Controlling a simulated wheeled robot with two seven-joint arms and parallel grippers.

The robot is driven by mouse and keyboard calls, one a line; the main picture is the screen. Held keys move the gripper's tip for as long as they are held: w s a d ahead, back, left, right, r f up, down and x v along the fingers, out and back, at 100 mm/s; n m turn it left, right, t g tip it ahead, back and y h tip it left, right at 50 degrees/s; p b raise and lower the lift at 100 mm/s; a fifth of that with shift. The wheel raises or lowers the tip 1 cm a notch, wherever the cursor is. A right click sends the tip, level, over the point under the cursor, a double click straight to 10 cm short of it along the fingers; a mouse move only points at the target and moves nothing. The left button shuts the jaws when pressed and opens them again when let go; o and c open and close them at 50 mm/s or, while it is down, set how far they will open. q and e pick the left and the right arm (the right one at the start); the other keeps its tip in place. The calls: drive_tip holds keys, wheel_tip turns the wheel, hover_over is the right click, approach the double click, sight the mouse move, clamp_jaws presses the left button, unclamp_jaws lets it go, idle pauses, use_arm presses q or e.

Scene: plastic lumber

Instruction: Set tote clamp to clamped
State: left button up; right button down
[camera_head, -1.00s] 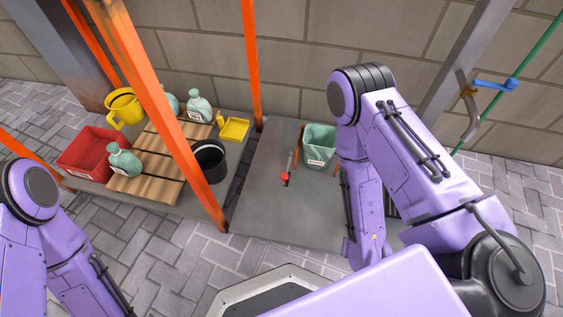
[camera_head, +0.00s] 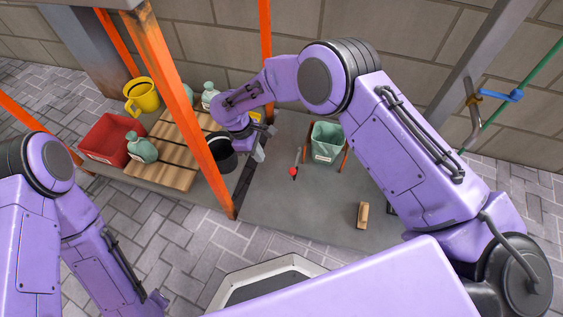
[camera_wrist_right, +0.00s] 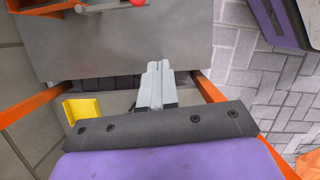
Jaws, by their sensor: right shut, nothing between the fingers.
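The tote is a pale green bin (camera_head: 325,142) on the grey platform, with orange posts at its sides. Left of it is a grey lever with a red knob (camera_head: 293,172), which appears to be the tote clamp. The red knob (camera_wrist_right: 138,3) also shows at the top edge of the right wrist view. My right gripper (camera_head: 259,154) is left of the lever, apart from it, near the black bucket. Its fingers (camera_wrist_right: 155,72) are together and empty. My left gripper (camera_head: 155,303) is low at the left, and its fingers are unclear.
A wooden pallet (camera_head: 165,172), red crate (camera_head: 106,140), yellow can (camera_head: 142,96), black bucket (camera_head: 222,150) and pale bottles are at the left. Orange posts (camera_head: 185,105) stand in front of them. A tan block (camera_head: 362,215) lies on the platform's front right. The platform's front middle is clear.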

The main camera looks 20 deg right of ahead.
drive_tip(key=shift+w+d+r+n+h, duration=0.1)
drive_tip(key=shift+w+r+n+h, duration=0.1)
drive_tip(key=shift+w+r, duration=0.3)
drive_tip(key=shift+w+r+n+h, duration=0.2)
drive_tip(key=shift+r, duration=0.5)
drive_tip(key=s+d+f+b, duration=0.3)
drive_tip(key=d+f+b, duration=0.2)
drive_tip(key=f, duration=0.4)
drive_tip(key=shift+d+f, duration=0.35)
drive_tip(key=shift+d, duration=0.55)
drive_tip(key=shift+s, duration=0.1)
